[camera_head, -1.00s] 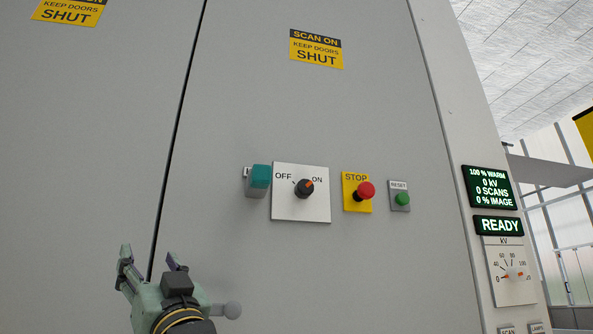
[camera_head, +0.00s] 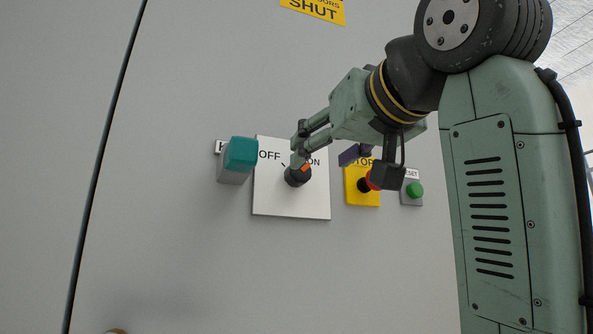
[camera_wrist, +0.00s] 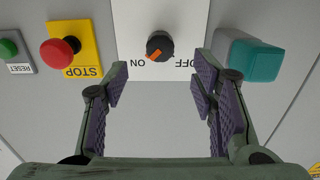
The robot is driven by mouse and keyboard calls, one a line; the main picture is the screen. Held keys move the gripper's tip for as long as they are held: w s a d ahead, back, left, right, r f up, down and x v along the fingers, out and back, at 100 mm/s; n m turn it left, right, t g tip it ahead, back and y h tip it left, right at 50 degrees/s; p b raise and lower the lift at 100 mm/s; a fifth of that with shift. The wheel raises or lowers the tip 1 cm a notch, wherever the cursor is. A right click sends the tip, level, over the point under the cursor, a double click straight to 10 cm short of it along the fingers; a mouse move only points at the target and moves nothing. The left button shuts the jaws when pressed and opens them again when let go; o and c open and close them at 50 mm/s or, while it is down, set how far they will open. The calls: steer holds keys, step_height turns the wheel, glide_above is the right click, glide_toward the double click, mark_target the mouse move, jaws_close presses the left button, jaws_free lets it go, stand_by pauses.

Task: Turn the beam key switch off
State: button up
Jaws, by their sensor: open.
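The beam key switch is a round black knob (camera_head: 297,176) with an orange pointer, on a white plate (camera_head: 290,207) marked OFF at left and ON at right. The pointer is turned toward ON. In the wrist view the picture is upside down, and the knob (camera_wrist: 160,46) shows beyond the fingertips with its orange pointer toward ON. My gripper (camera_head: 325,154) is open and empty in front of the plate's upper right. In the wrist view my gripper (camera_wrist: 160,82) has its purple-padded fingers spread, with the knob ahead between them and not gripped.
A teal block (camera_head: 241,155) on a grey mount juts out left of the plate. Right of it are a yellow STOP plate (camera_head: 355,195) with a red button (camera_wrist: 60,51), partly hidden by my gripper, and a green reset button (camera_head: 414,190). The panel below is clear.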

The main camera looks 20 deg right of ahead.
mark_target(302, 171)
steer(key=w+p, duration=0.2)
steer(key=w, duration=0.7)
steer(key=shift+a, duration=0.15)
steer(key=shift+c, duration=0.2)
steer(key=c, duration=1.1)
